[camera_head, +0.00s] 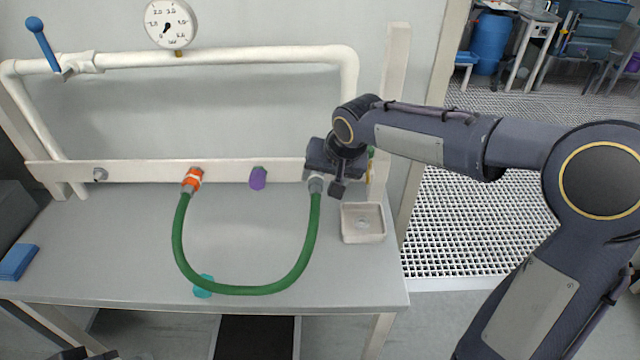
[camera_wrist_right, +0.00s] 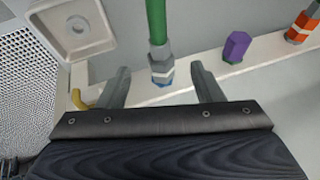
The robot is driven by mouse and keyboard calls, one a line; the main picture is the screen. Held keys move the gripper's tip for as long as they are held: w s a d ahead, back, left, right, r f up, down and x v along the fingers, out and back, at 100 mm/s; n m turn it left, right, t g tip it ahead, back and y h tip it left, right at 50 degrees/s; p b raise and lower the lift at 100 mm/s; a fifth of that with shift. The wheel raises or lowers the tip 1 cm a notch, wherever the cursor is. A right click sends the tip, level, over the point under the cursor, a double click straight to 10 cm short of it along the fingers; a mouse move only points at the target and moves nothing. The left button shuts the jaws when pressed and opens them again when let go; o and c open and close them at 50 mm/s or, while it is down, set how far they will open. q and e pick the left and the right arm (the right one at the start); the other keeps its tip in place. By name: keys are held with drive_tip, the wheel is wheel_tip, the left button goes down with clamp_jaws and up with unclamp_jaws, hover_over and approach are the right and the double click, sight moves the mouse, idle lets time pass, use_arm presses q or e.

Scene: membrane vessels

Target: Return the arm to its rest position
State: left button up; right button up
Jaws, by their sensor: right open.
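My right arm reaches in from the right in the head view. Its gripper (camera_head: 326,186) is at the right end of the white rail, by the end of a green hose (camera_head: 240,289). In the right wrist view the gripper (camera_wrist_right: 164,76) is open. The hose's grey end fitting (camera_wrist_right: 160,60) stands between the two spread fingers, with a visible gap on each side. The hose loops down over the bench to an orange-collared fitting (camera_head: 193,180) on the rail. Dark parts at the bottom left edge of the head view may be my left gripper (camera_head: 82,354); its jaws cannot be made out.
A purple cap (camera_head: 258,178) is on the rail (camera_head: 130,171). A small square tray (camera_head: 363,236) sits at the bench's right end, near my gripper. A teal piece (camera_head: 203,286), a blue block (camera_head: 18,262), a blue-handled valve (camera_head: 42,42) and a gauge (camera_head: 170,23) also show.

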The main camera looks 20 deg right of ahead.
drive_tip(key=s+d+r+n, duration=0.1)
drive_tip(key=s+d, duration=0.2)
drive_tip(key=s, duration=0.5)
drive_tip(key=s+d+r, duration=0.1)
drive_tip(key=s+d, duration=0.1)
drive_tip(key=s, duration=0.7)
drive_tip(key=s+a+f+n+y, duration=0.1)
drive_tip(key=s+f, duration=0.3)
drive_tip(key=s, duration=0.7)
drive_tip(key=shift+s+a+y, duration=0.2)
drive_tip(key=shift+y, duration=0.4)
